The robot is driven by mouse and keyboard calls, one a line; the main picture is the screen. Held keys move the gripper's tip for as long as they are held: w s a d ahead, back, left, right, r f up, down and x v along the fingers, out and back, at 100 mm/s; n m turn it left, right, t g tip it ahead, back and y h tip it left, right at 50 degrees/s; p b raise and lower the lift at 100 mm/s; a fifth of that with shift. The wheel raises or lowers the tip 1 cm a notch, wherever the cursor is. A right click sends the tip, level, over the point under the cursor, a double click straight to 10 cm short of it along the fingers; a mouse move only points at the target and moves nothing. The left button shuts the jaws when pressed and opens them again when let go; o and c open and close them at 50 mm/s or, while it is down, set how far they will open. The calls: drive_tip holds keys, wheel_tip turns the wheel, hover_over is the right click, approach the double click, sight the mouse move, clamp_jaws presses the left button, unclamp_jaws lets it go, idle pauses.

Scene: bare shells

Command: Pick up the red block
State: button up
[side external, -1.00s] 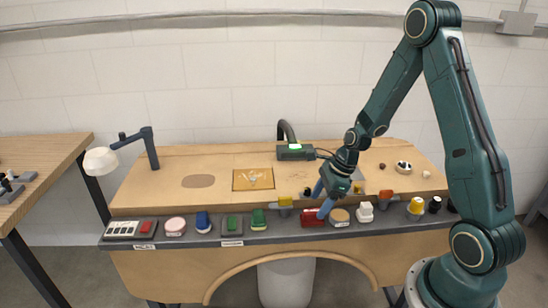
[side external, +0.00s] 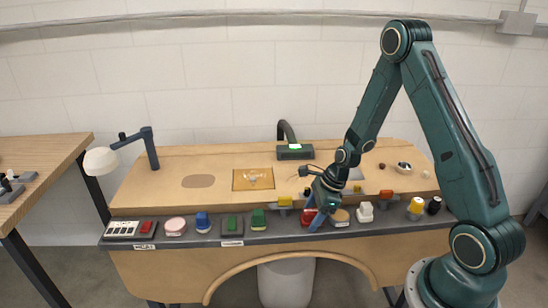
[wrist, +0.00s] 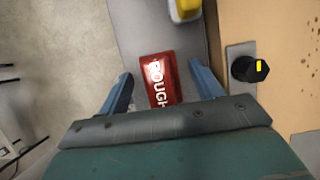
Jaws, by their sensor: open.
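The red block (side external: 307,216) lies on the dark grey front ledge (side external: 266,237) of the bench, right of the middle, partly covered by my fingers in the side view. In the wrist view the red block (wrist: 158,88) shows its top face with white letters reading "ROUGH". My gripper (side external: 313,211) points down at the block and is open, with nothing held. In the wrist view my blue fingers (wrist: 160,75) stand one on each side of the block, with a gap on both sides. I cannot tell how far down the fingertips reach beside it.
A yellow-topped block (side external: 285,202) stands behind, a round tan item (side external: 340,216) and a white item (side external: 365,212) to the right. Green blocks (side external: 258,219) and a blue block (side external: 203,222) stand left along the ledge. A black knob (wrist: 248,69) is right of my fingers.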

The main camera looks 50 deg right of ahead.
sight(313, 210)
drive_tip(key=c, duration=1.1)
drive_tip(key=shift+r, duration=0.15)
wheel_tip(313, 210, up, 20)
drive_tip(key=shift+f, duration=0.1)
idle(0.4)
idle(0.3)
